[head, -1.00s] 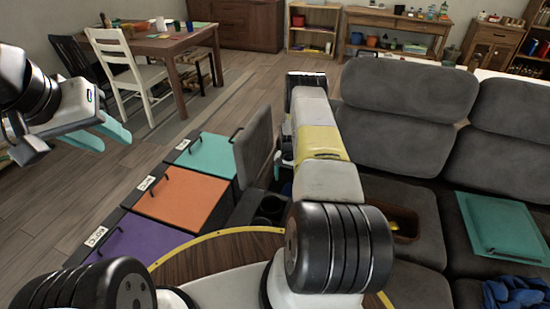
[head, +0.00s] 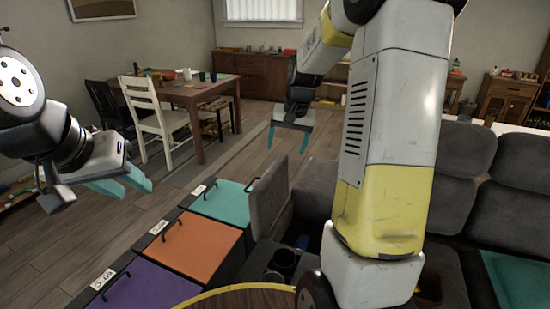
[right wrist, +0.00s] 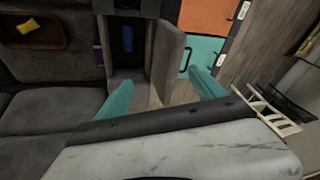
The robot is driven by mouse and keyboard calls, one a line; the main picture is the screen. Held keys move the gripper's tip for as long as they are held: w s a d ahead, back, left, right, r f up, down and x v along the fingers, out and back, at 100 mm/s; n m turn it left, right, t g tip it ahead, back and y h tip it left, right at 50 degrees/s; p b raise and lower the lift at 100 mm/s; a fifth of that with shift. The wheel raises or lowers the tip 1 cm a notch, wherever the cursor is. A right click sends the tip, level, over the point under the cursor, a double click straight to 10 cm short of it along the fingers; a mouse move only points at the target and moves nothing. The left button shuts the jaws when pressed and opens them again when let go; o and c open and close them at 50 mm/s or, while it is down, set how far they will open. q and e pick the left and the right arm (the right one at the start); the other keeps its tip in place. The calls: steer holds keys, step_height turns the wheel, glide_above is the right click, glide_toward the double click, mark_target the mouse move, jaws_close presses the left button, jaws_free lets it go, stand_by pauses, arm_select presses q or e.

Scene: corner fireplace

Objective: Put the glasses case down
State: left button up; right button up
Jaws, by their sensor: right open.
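My right gripper (head: 289,139) is open and empty, raised above and beyond the sofa console in the head view. Its two teal fingers stand wide apart in the right wrist view (right wrist: 162,92). A dark blue oblong thing (right wrist: 127,39), perhaps the glasses case, lies inside the open console compartment (right wrist: 127,76). A bit of blue also shows there in the head view (head: 301,242), partly hidden. The console's grey lid (head: 268,198) stands upright beside the compartment. My left gripper (head: 122,180) is at the left, fingers apart, with nothing between them.
Teal (head: 217,206), orange (head: 199,250) and purple lidded bins stand in a row left of the console. The grey sofa (head: 465,170) fills the right. A white chair (head: 145,110) and dining table (head: 185,92) stand behind. My right arm hides much of the sofa.

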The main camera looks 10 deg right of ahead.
steer(key=s+a+r+n+t, duration=0.15)
steer(key=s+a+r, duration=0.25)
steer(key=s+r, duration=0.65)
steer(key=s+a+n+t+y, duration=0.1)
steer(key=s+a+n, duration=0.1)
steer(key=s, duration=1.4)
steer(key=shift+a+f+n, duration=0.2)
steer(key=shift+a+n, duration=0.15)
steer(key=shift+a, duration=0.55)
